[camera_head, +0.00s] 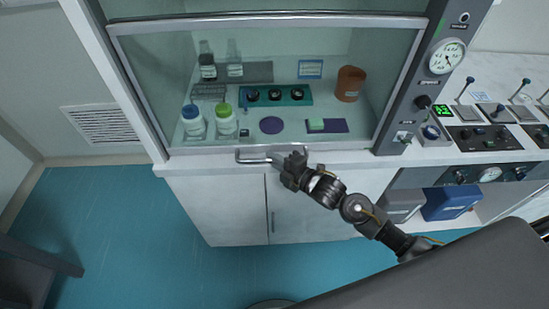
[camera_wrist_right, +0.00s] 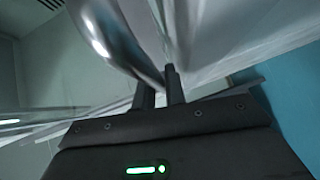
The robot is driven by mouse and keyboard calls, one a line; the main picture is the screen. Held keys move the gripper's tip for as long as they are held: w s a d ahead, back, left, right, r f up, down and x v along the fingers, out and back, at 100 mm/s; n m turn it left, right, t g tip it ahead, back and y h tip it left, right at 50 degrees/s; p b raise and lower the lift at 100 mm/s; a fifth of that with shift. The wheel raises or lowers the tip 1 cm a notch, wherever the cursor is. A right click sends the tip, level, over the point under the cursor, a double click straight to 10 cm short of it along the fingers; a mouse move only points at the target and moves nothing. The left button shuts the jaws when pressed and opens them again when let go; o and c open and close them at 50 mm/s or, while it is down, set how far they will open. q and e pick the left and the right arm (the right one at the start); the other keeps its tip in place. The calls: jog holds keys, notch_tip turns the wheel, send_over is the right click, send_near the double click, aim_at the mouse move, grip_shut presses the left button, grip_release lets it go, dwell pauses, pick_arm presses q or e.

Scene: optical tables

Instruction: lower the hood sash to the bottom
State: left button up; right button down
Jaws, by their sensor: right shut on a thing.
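The hood sash (camera_head: 270,150) is a clear pane in a grey metal frame. Its lower rail lies at or very close to the hood's front sill; I cannot tell whether a thin gap is left. A silver bar handle (camera_head: 253,160) sticks out from the lower rail. My right gripper (camera_head: 290,165) is at the right part of this handle, shut on it. In the right wrist view the shiny curved handle (camera_wrist_right: 105,40) runs down to the gripper's two dark fingers (camera_wrist_right: 160,88). My left gripper is not in view.
Behind the pane are two capped bottles (camera_head: 226,122), dark-capped bottles (camera_head: 208,66), a teal rack (camera_head: 275,95) and a brown beaker (camera_head: 350,84). A white cabinet (camera_head: 235,212) stands below. A gauge panel (camera_head: 447,57) is at right.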

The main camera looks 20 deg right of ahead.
jog(key=shift+s+f, duration=0.15)
jog(key=shift+f, duration=0.2)
jog(key=c, duration=1.5)
grip_release()
jog(key=shift+f, duration=0.1)
